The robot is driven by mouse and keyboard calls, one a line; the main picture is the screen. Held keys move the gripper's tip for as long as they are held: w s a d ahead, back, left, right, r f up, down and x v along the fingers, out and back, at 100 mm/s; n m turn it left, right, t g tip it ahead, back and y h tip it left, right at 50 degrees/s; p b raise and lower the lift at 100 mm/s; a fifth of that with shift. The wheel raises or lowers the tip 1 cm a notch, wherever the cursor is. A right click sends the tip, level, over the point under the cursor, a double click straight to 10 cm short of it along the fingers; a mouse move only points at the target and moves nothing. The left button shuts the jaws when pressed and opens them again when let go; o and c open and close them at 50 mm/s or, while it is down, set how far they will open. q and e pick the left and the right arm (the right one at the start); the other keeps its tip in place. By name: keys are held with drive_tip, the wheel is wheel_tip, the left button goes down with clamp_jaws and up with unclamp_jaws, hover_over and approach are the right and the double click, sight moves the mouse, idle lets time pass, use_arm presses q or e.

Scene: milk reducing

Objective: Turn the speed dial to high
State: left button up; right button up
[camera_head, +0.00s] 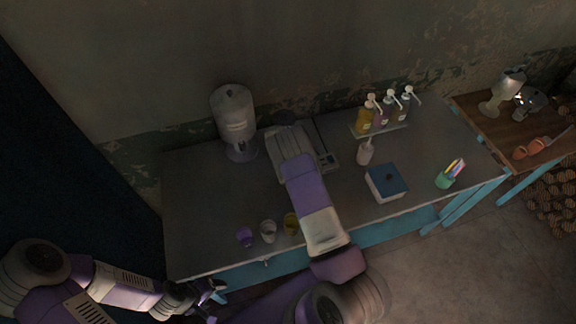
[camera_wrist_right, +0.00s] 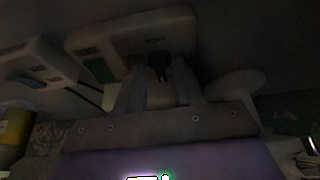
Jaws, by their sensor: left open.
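The speed dial (camera_wrist_right: 158,64) is a small dark knob on the front of a pale device (camera_wrist_right: 110,42) in the right wrist view. My right gripper (camera_wrist_right: 159,78) has its two fingertips on either side of the dial. The picture is too dark to tell whether they touch it. In the head view the device (camera_head: 274,146) stands at the back of the grey table, partly hidden by my right arm, which also hides the dial and right gripper there. My left gripper (camera_head: 213,290) is open and empty, low in front of the table's left front edge.
A white dispenser (camera_head: 236,120) stands left of the device and a flat instrument (camera_head: 327,161) right of it. Three cups, including a purple one (camera_head: 244,237), stand near the front edge. Pump bottles on a tray (camera_head: 392,129), a blue-topped box (camera_head: 387,181) and a pen cup (camera_head: 445,180) stand right.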

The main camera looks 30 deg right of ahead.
drive_tip(key=shift+w, duration=0.1)
clamp_jaws()
